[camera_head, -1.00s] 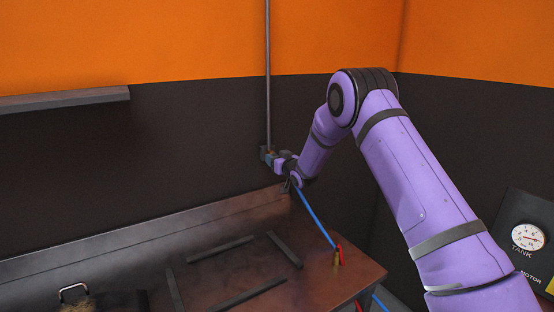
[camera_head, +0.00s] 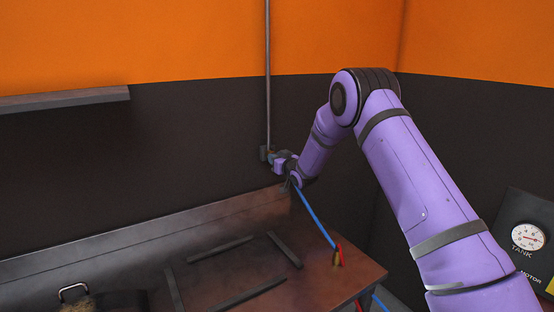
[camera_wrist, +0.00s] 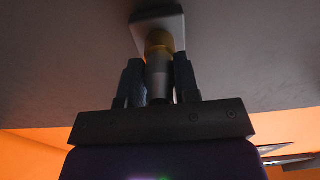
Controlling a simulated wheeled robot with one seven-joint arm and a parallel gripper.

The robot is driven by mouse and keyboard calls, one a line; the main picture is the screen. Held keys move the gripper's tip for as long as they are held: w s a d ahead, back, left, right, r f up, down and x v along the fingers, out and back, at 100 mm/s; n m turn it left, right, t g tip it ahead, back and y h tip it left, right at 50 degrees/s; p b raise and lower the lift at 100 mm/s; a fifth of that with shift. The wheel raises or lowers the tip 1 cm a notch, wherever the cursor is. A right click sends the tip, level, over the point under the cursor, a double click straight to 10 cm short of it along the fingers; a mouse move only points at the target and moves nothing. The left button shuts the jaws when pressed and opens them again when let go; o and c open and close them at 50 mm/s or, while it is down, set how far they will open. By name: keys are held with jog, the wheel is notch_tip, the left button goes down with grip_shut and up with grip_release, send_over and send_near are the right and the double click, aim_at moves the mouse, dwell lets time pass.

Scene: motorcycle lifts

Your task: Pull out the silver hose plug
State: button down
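The silver hose plug (camera_wrist: 158,80) stands between the two fingers of my gripper (camera_wrist: 159,70) in the wrist view. The fingers lie close along both sides of it, and the gripper looks shut on it. A brass fitting (camera_wrist: 158,42) shows just beyond the plug, in front of a grey wall box (camera_wrist: 172,22). I see no clear gap between plug and fitting. In the head view my gripper (camera_head: 273,159) is small, beside the wall box (camera_head: 264,152) at the foot of a vertical pipe; the plug cannot be made out there.
A blue hose (camera_head: 316,218) runs from near my wrist down to a brass piece with a red handle (camera_head: 340,254) on the brown workbench (camera_head: 335,285). Dark bars lie on the bench. A tank gauge (camera_head: 527,237) is at right, a shelf (camera_head: 60,100) at left.

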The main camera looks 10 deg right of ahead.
jog(key=shift+v, duration=3)
jog(key=s+d+f+m+h, duration=0.1)
jog(key=s+d+f+h, duration=0.1)
jog(key=s, duration=0.6)
jog(key=s+d+f+m+h, duration=0.1)
jog(key=s+f, duration=0.2)
jog(key=s, duration=0.4)
jog(key=s+d+f+m+h, duration=0.1)
jog(key=s+d+f+h, duration=0.1)
jog(key=s, duration=0.6)
jog(key=shift+s+d+f+m+t+h, duration=0.3)
jog(key=shift+s+f+t, duration=0.1)
jog(key=shift+f, duration=0.1)
